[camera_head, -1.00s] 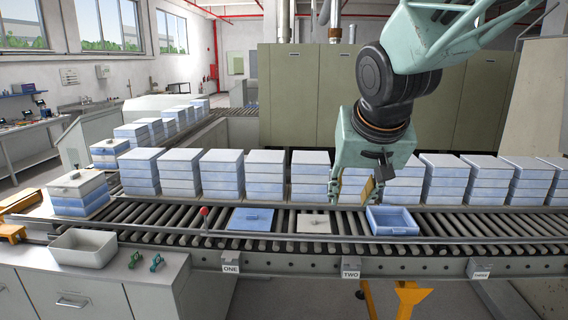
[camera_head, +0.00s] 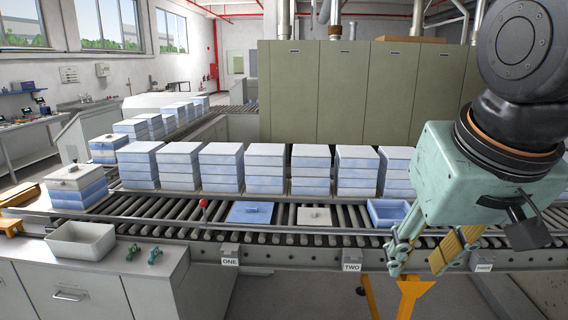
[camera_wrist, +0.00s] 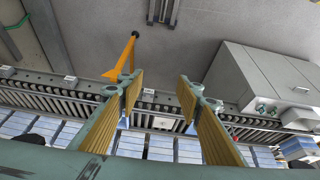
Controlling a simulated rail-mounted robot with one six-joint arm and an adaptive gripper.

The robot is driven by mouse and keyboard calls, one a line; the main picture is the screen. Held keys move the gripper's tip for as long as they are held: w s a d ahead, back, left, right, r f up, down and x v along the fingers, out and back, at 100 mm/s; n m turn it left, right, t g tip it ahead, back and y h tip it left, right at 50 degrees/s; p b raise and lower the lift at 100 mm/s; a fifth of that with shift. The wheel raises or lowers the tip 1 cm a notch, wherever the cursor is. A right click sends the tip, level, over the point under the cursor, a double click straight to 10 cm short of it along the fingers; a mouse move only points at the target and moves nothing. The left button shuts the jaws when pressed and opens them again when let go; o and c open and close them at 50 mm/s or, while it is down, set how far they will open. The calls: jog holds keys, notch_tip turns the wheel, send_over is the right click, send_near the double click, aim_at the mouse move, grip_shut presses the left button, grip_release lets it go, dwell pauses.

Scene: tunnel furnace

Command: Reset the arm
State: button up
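My gripper (camera_head: 418,265) hangs at the right of the head view, in front of the roller conveyor (camera_head: 345,240) near the THREE label (camera_head: 484,267). Its two yellow-padded fingers point down and stand apart, with nothing between them. The wrist view also shows the open, empty gripper (camera_wrist: 158,85), with the grey floor and the conveyor beyond the fingers. My arm and gripper cover the right end of the conveyor in the head view.
On the conveyor lie a blue lid (camera_head: 249,212), a white lid (camera_head: 314,216) and an open blue box (camera_head: 386,213), left of my gripper. Stacked boxes (camera_head: 291,168) line the conveyor behind. A grey bin (camera_head: 80,241) sits on the left cabinet.

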jog(key=s+f+g+b, duration=0.1)
jog(key=s+f, duration=0.3)
jog(key=s, duration=0.8)
jog(key=shift+s+f+b, duration=0.2)
jog(key=shift+b, duration=0.25)
